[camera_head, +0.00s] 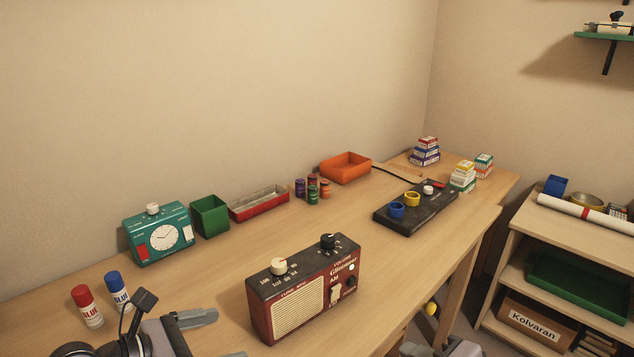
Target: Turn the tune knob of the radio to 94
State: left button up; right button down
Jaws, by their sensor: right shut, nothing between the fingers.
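The radio (316,291) stands upright on the desk, dark red with a black top and a cream speaker grille. Its cream tune knob (278,267) sits on the left of the top, with small numbers around it; I cannot read its setting. A black volume knob (328,242) is on the right of the top. My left gripper (222,334) is at the lower left, fingers apart and empty, left of the radio and not touching it. My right gripper (414,349) shows only partly at the bottom edge, right of the radio; it is shut and empty.
Two glue sticks (87,306) stand close to my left arm. A teal timer (159,234), green box (210,216), red tray (259,203) and orange tray (346,168) line the wall. A black board (416,208) with rings lies at right. Desk between radio and trays is clear.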

aim_at(279, 264)
jog(key=k+l, duration=0.35)
jog(key=l, duration=0.15)
jog(key=k+l, duration=0.3)
jog(key=l, duration=0.15)
